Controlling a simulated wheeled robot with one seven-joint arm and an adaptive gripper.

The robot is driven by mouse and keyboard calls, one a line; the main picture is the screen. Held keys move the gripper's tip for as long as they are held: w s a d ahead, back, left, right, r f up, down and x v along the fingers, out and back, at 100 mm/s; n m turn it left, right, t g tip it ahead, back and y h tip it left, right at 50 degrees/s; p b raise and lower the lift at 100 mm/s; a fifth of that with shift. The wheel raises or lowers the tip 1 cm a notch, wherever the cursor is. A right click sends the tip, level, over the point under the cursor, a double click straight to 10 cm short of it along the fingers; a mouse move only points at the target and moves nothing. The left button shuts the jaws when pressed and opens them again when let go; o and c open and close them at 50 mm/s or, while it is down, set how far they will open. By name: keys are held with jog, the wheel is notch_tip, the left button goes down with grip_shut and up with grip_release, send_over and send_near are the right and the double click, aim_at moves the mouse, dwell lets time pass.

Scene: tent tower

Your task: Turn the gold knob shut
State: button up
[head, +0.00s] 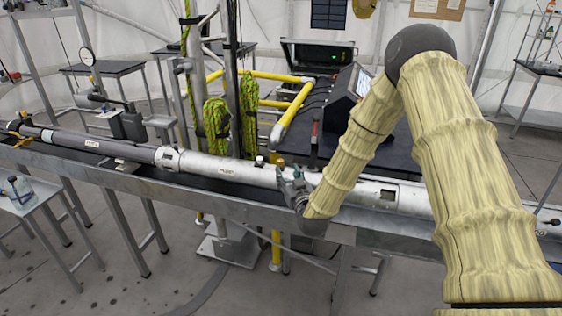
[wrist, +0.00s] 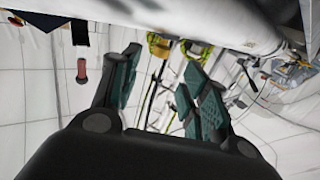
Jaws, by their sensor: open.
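My gripper (head: 291,181) is open at the front of the long silver pipe (head: 228,168), near its middle. Its grey-green fingers also show in the wrist view (wrist: 160,70), spread apart with nothing between them. A small yellow-gold piece (head: 276,159) shows just behind the pipe, left of my gripper. In the wrist view a gold-yellow shape (wrist: 159,45) lies beyond the gap between the fingers, near the pipe's edge. I cannot tell whether either is the gold knob, or how the knob is turned.
The pipe lies along a long metal bench (head: 190,196). Yellow rails (head: 293,104), a post with green ropes (head: 216,120) and a dark table with a black case (head: 318,55) stand behind it. A small side table (head: 33,195) stands at left. Open floor lies in front.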

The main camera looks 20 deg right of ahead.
aim_at(281, 163)
jog(key=w+p, duration=0.2)
jog(key=w, duration=0.6)
jog(key=shift+p, duration=0.35)
grip_shut()
